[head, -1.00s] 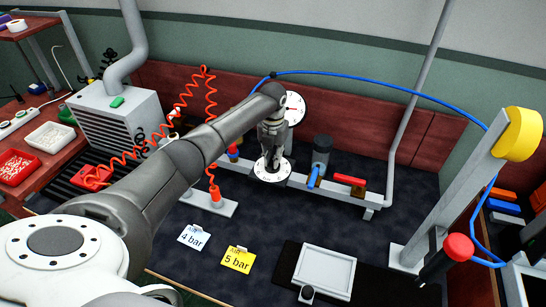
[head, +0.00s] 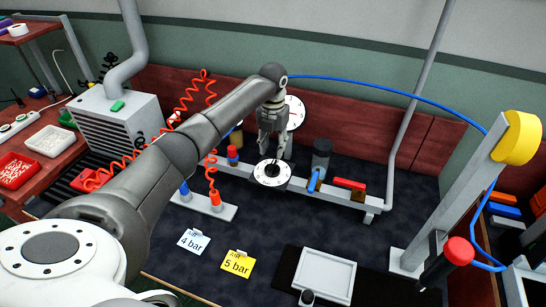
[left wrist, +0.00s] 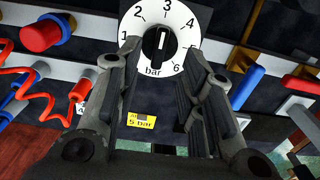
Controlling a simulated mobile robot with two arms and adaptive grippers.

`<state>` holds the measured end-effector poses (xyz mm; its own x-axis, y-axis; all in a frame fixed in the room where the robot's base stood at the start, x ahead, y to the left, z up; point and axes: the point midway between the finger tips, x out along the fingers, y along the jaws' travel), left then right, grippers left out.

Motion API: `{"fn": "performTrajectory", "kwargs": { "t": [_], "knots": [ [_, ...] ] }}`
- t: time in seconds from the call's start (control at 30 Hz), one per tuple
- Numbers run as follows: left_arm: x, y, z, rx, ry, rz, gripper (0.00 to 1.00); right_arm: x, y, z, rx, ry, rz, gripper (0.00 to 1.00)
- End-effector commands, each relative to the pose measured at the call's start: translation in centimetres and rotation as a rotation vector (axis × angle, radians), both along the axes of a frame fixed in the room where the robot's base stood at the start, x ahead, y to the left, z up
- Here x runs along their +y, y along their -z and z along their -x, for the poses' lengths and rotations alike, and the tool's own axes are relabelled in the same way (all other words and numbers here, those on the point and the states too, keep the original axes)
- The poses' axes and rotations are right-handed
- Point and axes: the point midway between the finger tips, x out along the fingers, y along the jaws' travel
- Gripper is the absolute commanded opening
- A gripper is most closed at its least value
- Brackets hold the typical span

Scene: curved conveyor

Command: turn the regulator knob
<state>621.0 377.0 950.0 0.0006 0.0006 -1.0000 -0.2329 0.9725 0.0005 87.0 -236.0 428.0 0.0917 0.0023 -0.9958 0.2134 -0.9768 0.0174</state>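The regulator dial (head: 272,173) is a white disc on the grey rail. It shows in the left wrist view as a face numbered 1 to 6 and marked "bar" (left wrist: 153,71), with a black knob (left wrist: 160,43) at its centre. The knob's white line points up, roughly toward 3. My left gripper (head: 271,146) is just above and behind the dial in the head view. My right gripper is not in view.
A round gauge (head: 295,113) stands behind the gripper. A blue-handled valve (head: 314,181) and a red handle (head: 350,184) are to the right. A white "4 bar" card (head: 194,241) and a yellow "5 bar" card (head: 237,263) lie in front. A red coiled hose (head: 183,112) hangs left.

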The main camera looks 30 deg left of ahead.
Motion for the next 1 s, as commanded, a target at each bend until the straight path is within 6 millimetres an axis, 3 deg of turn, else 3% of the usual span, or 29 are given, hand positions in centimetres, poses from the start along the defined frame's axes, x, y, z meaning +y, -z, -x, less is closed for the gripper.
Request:
{"fn": "performTrajectory", "kwargs": {
  "t": [0.1,0.33,1.0],
  "knots": [
    [0.0,-2.5,-0.1,-0.003,0.000,0.001,0.36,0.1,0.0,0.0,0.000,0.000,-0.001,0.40],
    [0.0,-5.1,0.0,-0.001,-0.001,0.002,0.36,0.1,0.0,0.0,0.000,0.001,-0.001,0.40],
    [0.0,-5.3,0.0,0.001,-0.001,0.001,0.36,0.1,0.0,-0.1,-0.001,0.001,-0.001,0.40]
  ]
}}
